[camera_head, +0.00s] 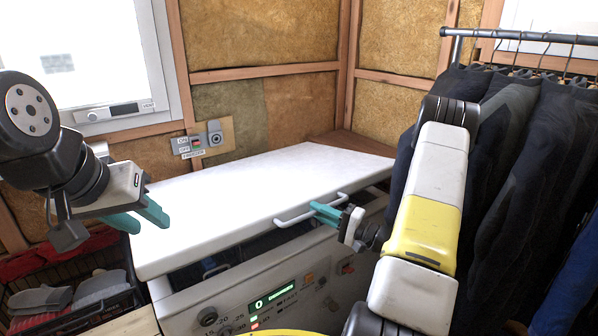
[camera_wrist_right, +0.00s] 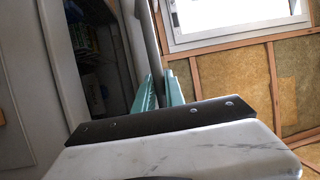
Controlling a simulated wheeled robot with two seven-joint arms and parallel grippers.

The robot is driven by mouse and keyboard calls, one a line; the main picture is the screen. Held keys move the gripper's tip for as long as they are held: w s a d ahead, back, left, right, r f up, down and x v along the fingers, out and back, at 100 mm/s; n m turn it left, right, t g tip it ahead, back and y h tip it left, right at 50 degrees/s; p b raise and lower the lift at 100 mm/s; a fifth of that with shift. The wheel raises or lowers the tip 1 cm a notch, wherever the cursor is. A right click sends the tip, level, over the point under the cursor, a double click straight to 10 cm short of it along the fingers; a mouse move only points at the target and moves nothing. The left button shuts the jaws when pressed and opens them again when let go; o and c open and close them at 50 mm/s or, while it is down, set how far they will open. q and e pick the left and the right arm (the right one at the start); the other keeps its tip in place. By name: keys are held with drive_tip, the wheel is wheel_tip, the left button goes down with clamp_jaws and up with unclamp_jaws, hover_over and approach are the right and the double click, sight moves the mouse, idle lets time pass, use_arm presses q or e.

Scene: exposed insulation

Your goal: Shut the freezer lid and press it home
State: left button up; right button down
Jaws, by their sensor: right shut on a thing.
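The white freezer lid (camera_head: 250,195) lies over the freezer body (camera_head: 270,290), slightly raised at its front, with a dark gap (camera_head: 205,265) beneath the front edge. A pale bar handle (camera_head: 300,215) is on the lid's front edge. My right gripper (camera_head: 322,211) is shut on the right part of this handle. In the right wrist view its teal fingers (camera_wrist_right: 160,92) close around the handle bar (camera_wrist_right: 152,40), and the dark freezer inside (camera_wrist_right: 95,65) shows to the left. My left gripper (camera_head: 150,220) is open and empty, by the lid's left end.
The freezer's front panel has knobs and a lit display (camera_head: 270,300). A wall switch plate (camera_head: 203,138) is behind the lid. Dark garments (camera_head: 510,170) hang from a rail at right, close to my right arm. A black crate with gloves (camera_head: 70,290) stands at lower left. The lid top is clear.

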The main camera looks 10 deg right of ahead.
wheel_tip(320, 180, down, 12)
drive_tip(key=shift+s+d+f, duration=0.15)
drive_tip(key=shift+s+f, duration=0.05)
drive_tip(key=shift+s, duration=0.2)
drive_tip(key=c, duration=1.7)
unclamp_jaws()
drive_tip(key=shift+d, duration=0.15)
